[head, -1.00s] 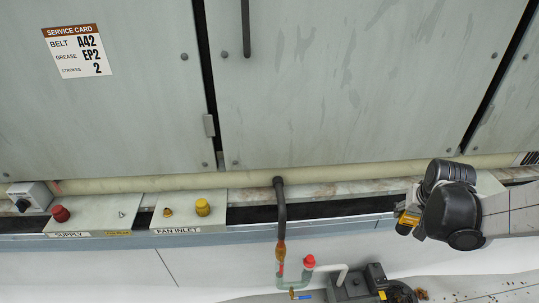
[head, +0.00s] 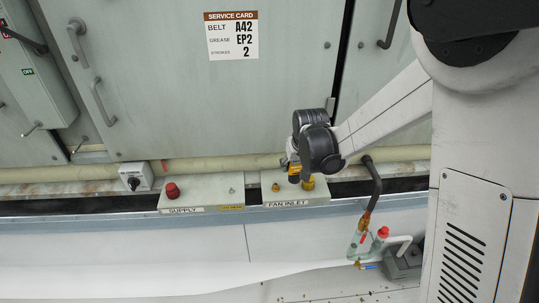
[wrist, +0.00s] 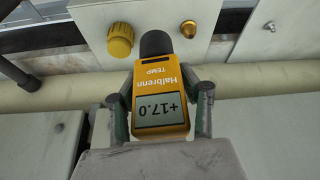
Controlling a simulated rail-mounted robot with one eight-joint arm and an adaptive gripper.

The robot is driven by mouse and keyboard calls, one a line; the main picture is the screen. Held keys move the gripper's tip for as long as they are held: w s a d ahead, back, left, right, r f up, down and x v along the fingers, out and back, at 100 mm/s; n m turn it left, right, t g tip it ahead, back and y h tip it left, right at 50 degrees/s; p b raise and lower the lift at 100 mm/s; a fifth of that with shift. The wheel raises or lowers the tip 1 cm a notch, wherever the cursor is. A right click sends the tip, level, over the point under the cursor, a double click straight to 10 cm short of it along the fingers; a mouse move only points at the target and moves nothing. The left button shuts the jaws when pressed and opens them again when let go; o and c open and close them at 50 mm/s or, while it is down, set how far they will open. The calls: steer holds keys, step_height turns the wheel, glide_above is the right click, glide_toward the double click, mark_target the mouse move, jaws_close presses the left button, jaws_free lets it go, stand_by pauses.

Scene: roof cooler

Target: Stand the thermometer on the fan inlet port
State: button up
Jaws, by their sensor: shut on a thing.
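The orange thermometer (wrist: 160,85) has a dark round end and a display reading +17.0. My gripper (wrist: 160,110) is shut on its sides. In the head view the thermometer (head: 294,172) shows partly below my gripper (head: 300,164), over the pale FAN INLET plate (head: 270,198). The plate carries a brass fitting (head: 276,187) and a yellow cap (head: 308,183). In the wrist view the dark end lies between the yellow cap (wrist: 120,40) and the brass fitting (wrist: 189,27). I cannot tell whether it touches the plate. Any port behind it is hidden.
Left of it is the SUPPLY plate (head: 203,196) with a red cap (head: 172,192). A grey switch box (head: 135,178) stands farther left. A beige pipe (head: 215,165) runs behind the plates, below the service card panel (head: 180,90). A dark hose (head: 373,180) bends down at right.

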steer(key=shift+n, duration=0.6)
steer(key=shift+w+a+f+b, duration=0.25)
steer(key=shift+a+f, duration=0.3)
steer(key=shift+a, duration=0.5)
steer(key=shift+w+a+f+b, duration=0.1)
steer(key=shift+w+a+f, duration=0.35)
steer(key=shift+a, duration=0.55)
steer(key=shift+w+a+f+b, duration=0.2)
steer(key=shift+a+f, duration=0.45)
steer(key=shift+a, duration=0.4)
steer(key=shift+b, duration=0.4)
steer(key=shift+f+b, duration=1.55)
steer(key=shift+f, duration=0.1)
steer(key=o, duration=1.4)
steer(key=shift+o, duration=0.2)
